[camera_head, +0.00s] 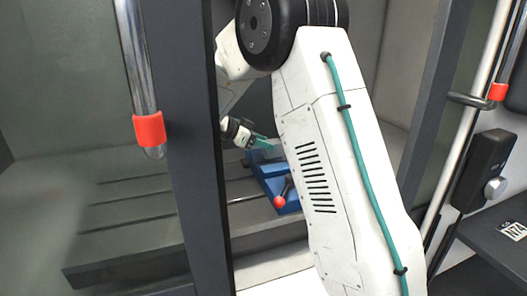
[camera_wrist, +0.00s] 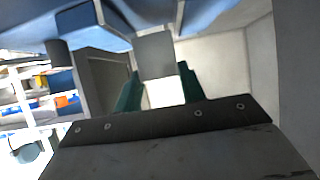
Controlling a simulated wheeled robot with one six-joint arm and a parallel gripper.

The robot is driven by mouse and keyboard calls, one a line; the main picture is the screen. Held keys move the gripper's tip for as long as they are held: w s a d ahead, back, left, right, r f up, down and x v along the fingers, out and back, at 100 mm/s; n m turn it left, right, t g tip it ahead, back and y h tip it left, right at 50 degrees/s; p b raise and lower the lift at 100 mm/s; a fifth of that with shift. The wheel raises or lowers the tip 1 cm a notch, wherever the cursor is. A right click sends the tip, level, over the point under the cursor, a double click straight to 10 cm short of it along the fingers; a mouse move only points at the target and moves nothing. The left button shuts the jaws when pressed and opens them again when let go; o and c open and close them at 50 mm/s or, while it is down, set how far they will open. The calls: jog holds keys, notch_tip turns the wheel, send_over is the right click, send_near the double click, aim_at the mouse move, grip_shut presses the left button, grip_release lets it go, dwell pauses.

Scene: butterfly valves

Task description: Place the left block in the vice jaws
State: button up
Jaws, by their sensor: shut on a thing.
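The blue vice (camera_head: 270,172) sits inside the machine enclosure in the head view, with a red-knobbed lever (camera_head: 280,201) at its front. My gripper (camera_head: 263,144), with teal fingers, is at the top of the vice, and my arm partly hides both. In the wrist view my gripper (camera_wrist: 158,82) is shut on a block (camera_wrist: 155,55) with a grey face and a bright lower face. Blue parts of the vice (camera_wrist: 88,22) show close by at the upper left of that view. I cannot tell whether the block touches the vice jaws.
A dark door post (camera_head: 187,140) stands left of my arm, with a red-banded metal handle (camera_head: 148,130) beside it. The slotted grey machine bed (camera_head: 135,213) has free room left of the vice. A shelf with coloured items (camera_wrist: 38,103) shows in the wrist view.

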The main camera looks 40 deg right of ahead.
aim_at(264, 151)
jog(key=shift+f, duration=1.45)
jog(key=shift+f, duration=0.15)
jog(key=o, duration=1.3)
jog(key=shift+s, duration=0.1)
jog(key=shift+o, duration=0.2)
jog(key=shift+a+r, duration=0.1)
jog(key=shift+r, duration=0.15)
jog(key=v, duration=0.7)
